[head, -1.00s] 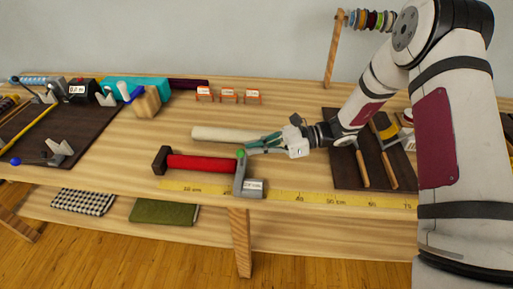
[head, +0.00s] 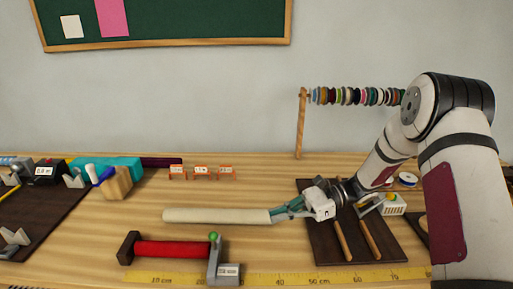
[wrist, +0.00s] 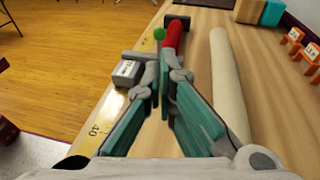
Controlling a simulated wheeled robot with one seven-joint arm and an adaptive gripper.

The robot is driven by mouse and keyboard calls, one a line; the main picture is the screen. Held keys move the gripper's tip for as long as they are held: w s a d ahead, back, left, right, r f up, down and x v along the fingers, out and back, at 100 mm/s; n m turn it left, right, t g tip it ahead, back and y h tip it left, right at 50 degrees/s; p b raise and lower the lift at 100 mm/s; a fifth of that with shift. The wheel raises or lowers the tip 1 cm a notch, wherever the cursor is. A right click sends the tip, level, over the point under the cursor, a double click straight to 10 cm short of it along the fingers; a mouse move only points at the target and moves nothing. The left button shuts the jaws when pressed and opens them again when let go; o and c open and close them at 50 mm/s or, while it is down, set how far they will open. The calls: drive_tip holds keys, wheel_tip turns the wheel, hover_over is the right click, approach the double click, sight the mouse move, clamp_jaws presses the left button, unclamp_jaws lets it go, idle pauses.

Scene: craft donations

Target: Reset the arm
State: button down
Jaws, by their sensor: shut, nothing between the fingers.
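My gripper (head: 284,211) is shut and empty above the wooden worktable (head: 90,230). It reaches in from the right, near the right end of a cream roll (head: 215,216). In the wrist view, the closed teal and grey fingers (wrist: 164,85) point toward a red roll (wrist: 174,36) in a holder with a green knob (wrist: 159,34). The cream roll (wrist: 228,80) lies to the right of the fingers there. The red roll (head: 172,250) also shows in the head view, lying in front of the cream one. My arm is bent at the right.
A yellow measuring tape (head: 300,279) runs along the front edge. A dark mat (head: 325,253) with tools lies under my wrist. Small orange tags (head: 202,173) stand at the back. A wooden post (head: 301,125) holds a row of spools. A green board (head: 165,25) hangs on the wall.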

drive_tip(key=s+d+r+n+t+h+p, duration=0.1)
drive_tip(key=s+d+r+n+t+h, duration=0.1)
drive_tip(key=s+d+r+n+h, duration=0.2)
drive_tip(key=s+d+r+n+t+h+p, duration=0.2)
drive_tip(key=s+d+r+n+h, duration=0.2)
drive_tip(key=s+r, duration=0.7)
drive_tip(key=s+d+r+n+t+h+p, duration=0.2)
drive_tip(key=s+r+n+h, duration=0.5)
drive_tip(key=s, duration=0.8)
drive_tip(key=shift+s+d+r+n+t, duration=0.15)
drive_tip(key=shift+s+d+n+t, duration=0.3)
drive_tip(key=shift+d, duration=0.45)
